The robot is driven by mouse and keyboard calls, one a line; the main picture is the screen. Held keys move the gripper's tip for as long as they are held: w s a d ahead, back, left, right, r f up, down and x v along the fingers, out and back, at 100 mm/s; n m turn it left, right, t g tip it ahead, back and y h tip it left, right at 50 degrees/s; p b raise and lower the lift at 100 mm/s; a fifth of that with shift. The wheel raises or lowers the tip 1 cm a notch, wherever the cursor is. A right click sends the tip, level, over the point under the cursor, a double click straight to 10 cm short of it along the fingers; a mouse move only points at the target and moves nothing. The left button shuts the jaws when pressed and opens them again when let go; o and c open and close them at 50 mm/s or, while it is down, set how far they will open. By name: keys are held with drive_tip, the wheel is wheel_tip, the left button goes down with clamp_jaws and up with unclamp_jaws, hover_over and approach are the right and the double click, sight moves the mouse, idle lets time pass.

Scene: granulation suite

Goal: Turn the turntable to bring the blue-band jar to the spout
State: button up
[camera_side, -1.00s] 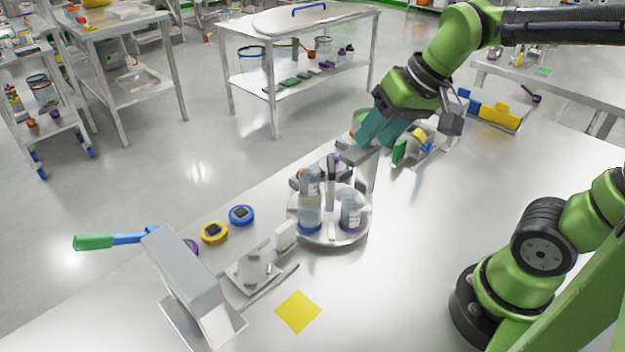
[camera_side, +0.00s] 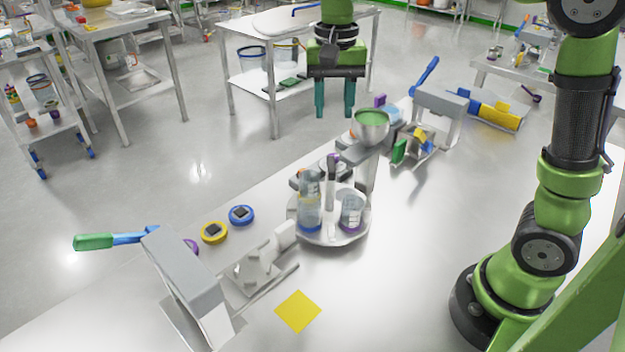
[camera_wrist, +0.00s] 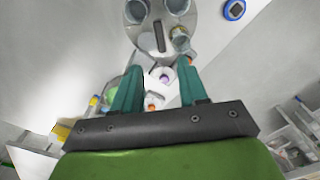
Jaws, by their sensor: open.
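The round metal turntable (camera_side: 330,239) stands mid-bench with clear jars around a central post (camera_side: 331,185). The blue-band jar (camera_side: 309,212) is at its front left, and a purple-band jar (camera_side: 351,213) is at its right. Another jar is partly hidden behind. A steel hopper with green contents (camera_side: 371,126) stands behind the turntable on a grey stand; its spout is hard to make out. My gripper (camera_side: 334,112) is open and empty, fingers down, apart from the turntable and left of the hopper. In the wrist view, the turntable (camera_wrist: 200,30) is beyond the fingertips.
Blue (camera_side: 241,215) and yellow (camera_side: 214,232) round pieces lie left of the turntable. A grey arch with a green-and-blue handle (camera_side: 110,240) stands front left. A yellow square (camera_side: 298,311) marks the front bench. A second arch (camera_side: 440,103) stands behind right. The right bench is mostly clear.

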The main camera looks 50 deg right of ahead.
sight(331, 163)
wheel_tip(331, 163, down, 12)
drive_tip(key=shift+f, duration=0.1)
idle(0.4)
clamp_jaws()
